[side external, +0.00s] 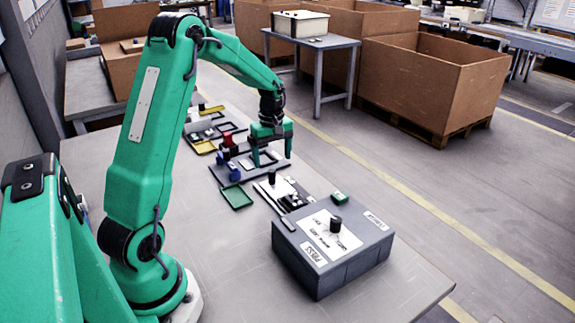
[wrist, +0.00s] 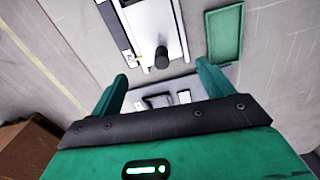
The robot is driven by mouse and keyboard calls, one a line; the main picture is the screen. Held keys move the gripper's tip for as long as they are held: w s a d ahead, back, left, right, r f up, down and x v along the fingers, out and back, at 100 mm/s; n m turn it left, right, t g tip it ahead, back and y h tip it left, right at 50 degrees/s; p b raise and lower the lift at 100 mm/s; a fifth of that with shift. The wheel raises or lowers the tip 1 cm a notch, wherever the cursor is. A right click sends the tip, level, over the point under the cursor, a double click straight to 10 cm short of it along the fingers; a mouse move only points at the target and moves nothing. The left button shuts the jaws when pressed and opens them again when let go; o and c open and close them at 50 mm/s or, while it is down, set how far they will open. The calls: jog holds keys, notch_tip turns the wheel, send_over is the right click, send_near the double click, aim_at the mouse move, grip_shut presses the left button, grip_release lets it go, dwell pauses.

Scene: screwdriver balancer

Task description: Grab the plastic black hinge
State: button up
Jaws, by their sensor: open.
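My gripper (side external: 272,160) is open, fingers pointing down, over a dark grey panel at the far part of the workbench. In the wrist view my gripper's two green fingers (wrist: 162,71) stand apart with nothing held between them. A small dark bracket-like piece (wrist: 157,100), possibly the black hinge, lies on the grey panel (wrist: 140,92) between the fingers, partly hidden by the gripper body. A small white piece (wrist: 184,96) sits beside it. I cannot tell for certain which piece is the hinge.
A white plate with a black knob (wrist: 161,57) stands near the fingers. A green tray (side external: 236,196) lies left of it. A grey control box (side external: 330,250) stands on the workbench (side external: 225,265) nearer the camera. Red and blue parts (side external: 229,147) stand close left of the gripper.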

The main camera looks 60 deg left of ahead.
jog(key=m, duration=1.5)
send_near(294, 198)
jog(key=shift+w+a+f, duration=0.3)
jog(key=shift+a+f, duration=0.25)
jog(key=shift+a, duration=0.2)
jog(key=shift+s+d+m, duration=0.15)
jog(key=shift+d+m, duration=0.55)
jog(key=shift+m, duration=0.3)
jog(key=shift+s+f, duration=0.1)
jog(key=shift+f, duration=3.75)
jog(key=c, duration=1.1)
jog(key=shift+o, duration=0.2)
jog(key=shift+r, duration=0.2)
notch_tip(294, 198, up, 10)
jog(key=shift+f, duration=0.15)
